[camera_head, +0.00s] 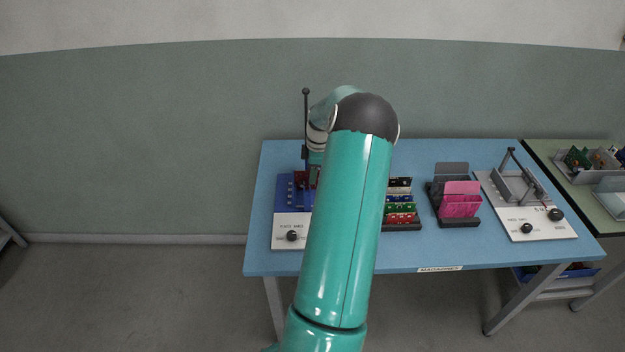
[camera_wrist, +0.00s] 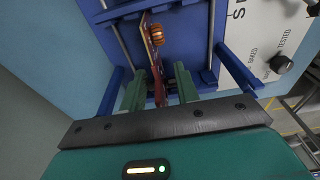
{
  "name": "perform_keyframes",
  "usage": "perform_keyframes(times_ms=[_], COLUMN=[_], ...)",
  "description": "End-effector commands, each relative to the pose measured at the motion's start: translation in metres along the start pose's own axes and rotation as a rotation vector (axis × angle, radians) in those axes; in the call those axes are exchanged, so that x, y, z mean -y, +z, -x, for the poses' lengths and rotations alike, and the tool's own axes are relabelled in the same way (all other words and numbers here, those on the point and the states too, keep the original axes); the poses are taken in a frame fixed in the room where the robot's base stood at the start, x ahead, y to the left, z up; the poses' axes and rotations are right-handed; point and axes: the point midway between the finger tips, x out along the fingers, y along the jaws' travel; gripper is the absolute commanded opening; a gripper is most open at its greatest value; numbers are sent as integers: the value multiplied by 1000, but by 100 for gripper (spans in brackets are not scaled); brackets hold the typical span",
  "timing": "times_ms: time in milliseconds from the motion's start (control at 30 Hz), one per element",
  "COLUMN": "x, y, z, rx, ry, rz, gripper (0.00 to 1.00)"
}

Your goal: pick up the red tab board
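A thin board (camera_wrist: 152,45) with a dark red face and a copper-coloured coil stands nearly edge-on to the wrist camera, in the blue test fixture (camera_wrist: 192,22). In the head view a red patch of it shows at the blue fixture (camera_head: 283,192), at the table's left. My gripper (camera_wrist: 160,92) has its two green fingers on either side of the board's near end, with what look like narrow gaps. It appears open around the board. My arm hides most of the gripper in the head view. Whether the board has a red tab is unclear.
A rack of coloured boards (camera_head: 400,207) stands right of my arm, partly hidden. Further right are a holder with pink cards (camera_head: 459,204) and a grey fixture with a lever (camera_head: 530,219). A dark upright lever (camera_head: 306,120) rises behind the blue fixture.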

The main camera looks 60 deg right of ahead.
Motion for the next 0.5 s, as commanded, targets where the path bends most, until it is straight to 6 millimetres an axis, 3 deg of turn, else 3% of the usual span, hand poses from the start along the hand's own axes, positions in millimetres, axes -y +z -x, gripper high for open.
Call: perform_keyframes(times_ms=[100, 300, 467, 500], x=[0, 0, 0, 0], y=[0, 0, 0, 1], z=[-11, -11, -11, -11], rx=[1, 1, 1, 1], ry=[1, 1, 1, 1], rz=[1, 0, 0, 0], gripper=[31, 31, 0, 0])
